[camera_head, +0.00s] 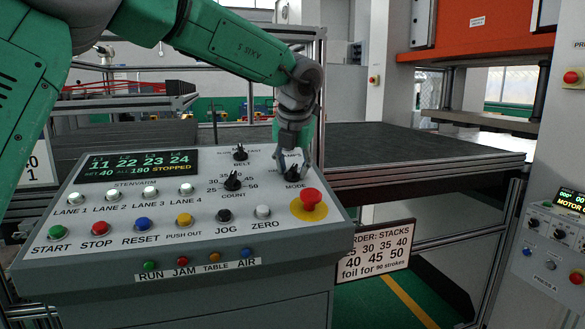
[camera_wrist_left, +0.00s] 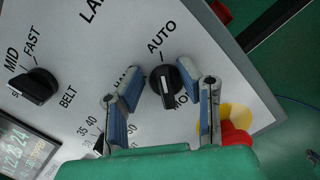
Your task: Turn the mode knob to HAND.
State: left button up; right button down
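The black mode knob (camera_head: 294,175) is at the upper right of the sloped control panel (camera_head: 130,228), above the word MODE. The HAND label (camera_wrist_left: 124,76) is partly hidden by a finger. My left gripper (camera_head: 295,155) is over the knob. In the left wrist view my left gripper (camera_wrist_left: 158,78) is open, one finger on each side of the knob, with gaps visible. My right gripper is not in view.
A red emergency button (camera_head: 311,198) on a yellow base sits just below right of the knob. The count knob (camera_head: 232,181) and belt knob (camera_head: 240,153) are to its left. A row of coloured buttons lies lower on the panel. A dark conveyor (camera_head: 400,150) is behind.

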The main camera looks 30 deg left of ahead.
pick_arm(q)
jog(key=shift+d, duration=0.2)
jog(key=shift+d+r, duration=0.1)
jog(key=shift+d, duration=0.15)
grip_shut()
jog(key=shift+a, duration=0.15)
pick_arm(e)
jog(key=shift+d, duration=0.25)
